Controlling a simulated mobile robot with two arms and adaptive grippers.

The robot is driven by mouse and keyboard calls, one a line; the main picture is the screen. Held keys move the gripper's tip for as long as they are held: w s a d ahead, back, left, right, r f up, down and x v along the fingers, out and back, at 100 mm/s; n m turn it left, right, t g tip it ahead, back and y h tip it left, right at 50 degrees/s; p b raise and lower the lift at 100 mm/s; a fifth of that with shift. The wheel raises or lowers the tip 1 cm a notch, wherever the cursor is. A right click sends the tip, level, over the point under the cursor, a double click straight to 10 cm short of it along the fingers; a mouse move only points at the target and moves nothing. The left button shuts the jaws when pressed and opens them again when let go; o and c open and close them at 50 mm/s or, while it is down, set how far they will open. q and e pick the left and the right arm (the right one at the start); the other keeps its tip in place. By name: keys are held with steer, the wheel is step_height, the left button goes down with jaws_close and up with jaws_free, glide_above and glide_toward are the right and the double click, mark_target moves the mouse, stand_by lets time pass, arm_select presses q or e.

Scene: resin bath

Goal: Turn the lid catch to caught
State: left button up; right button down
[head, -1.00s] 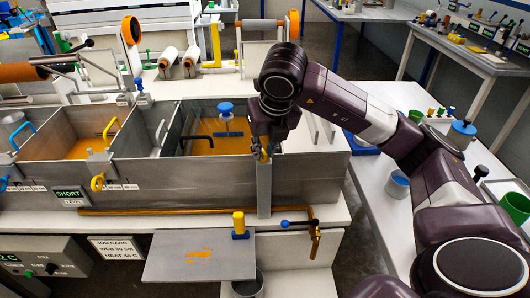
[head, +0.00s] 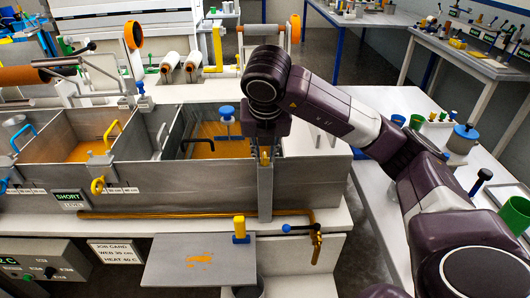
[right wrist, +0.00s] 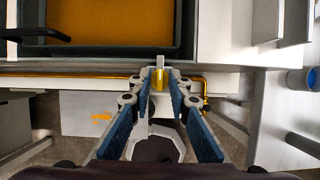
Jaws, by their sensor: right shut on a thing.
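A small yellow catch (head: 265,157) sits at the top of the grey upright post (head: 265,195) on the front wall of the resin bath. It also shows in the right wrist view (right wrist: 158,80), between the fingertips. My right gripper (right wrist: 160,78) is shut on this catch, its blue-padded fingers converging on it. In the head view my right gripper (head: 265,146) points down over the post and hides part of the catch. I cannot tell the exact angle of the catch. My left gripper is not in view.
The open bath (head: 160,175) has compartments with orange resin, a black handle (head: 196,141) and a blue-topped plunger (head: 226,116). A brass pipe (head: 180,215) with a blue-handled valve (head: 300,228) runs below.

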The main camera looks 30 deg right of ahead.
steer(key=c, duration=2.1)
jaws_free()
steer(key=v, duration=1.1)
steer(key=shift+r, duration=0.45)
